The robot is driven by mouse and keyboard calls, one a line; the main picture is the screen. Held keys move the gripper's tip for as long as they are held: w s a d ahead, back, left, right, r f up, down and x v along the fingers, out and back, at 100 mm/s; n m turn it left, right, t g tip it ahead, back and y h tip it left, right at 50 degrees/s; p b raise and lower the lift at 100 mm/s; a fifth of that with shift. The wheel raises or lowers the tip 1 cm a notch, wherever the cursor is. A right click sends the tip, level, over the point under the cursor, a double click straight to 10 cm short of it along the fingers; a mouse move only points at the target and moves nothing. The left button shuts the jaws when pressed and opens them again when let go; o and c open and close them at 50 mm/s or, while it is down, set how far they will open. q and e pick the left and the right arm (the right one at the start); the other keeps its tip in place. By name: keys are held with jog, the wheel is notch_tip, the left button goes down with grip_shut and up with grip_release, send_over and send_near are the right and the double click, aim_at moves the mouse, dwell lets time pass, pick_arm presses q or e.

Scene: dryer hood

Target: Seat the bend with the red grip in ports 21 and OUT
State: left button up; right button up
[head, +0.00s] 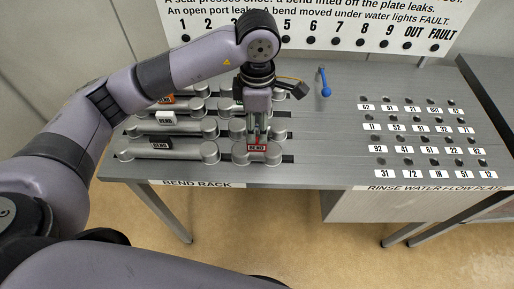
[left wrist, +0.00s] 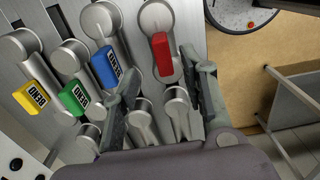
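The bend with the red grip (head: 257,148) lies on the front right of the bend rack in the head view. Its red grip (left wrist: 161,55) shows in the left wrist view. My left gripper (head: 257,135) is low over this bend. In the left wrist view its two fingers stand apart, one on each side of the red-grip bend; firm contact cannot be seen. The flow plate's port labelled OUT (head: 433,110) is in the back row at the right. The label just left of it (head: 411,109) seems to read 21, but is small. My right gripper is not in view.
Other bends with black (head: 161,144), white (head: 166,118), and orange grips lie left on the rack. Blue (left wrist: 106,67), green and yellow grips are close in the left wrist view.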

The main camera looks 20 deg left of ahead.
aim_at(257, 140)
pick_arm(q)
jog(key=shift+f, duration=0.7)
jog(key=shift+s+f+p, duration=0.15)
jog(key=shift+f+p, duration=0.1)
jog(key=shift+p, duration=0.05)
notch_tip(257, 140, down, 4)
jog(key=shift+s+f+p, duration=0.1)
jog(key=shift+f+p, duration=0.05)
jog(key=shift+p, duration=0.95)
jog(key=shift+f, duration=0.3)
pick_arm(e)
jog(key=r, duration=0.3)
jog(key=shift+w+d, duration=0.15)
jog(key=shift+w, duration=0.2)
pick_arm(q)
jog(key=shift+c, duration=0.4)
grip_shut()
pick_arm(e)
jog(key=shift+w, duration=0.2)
pick_arm(q)
jog(key=shift+r, duration=0.1)
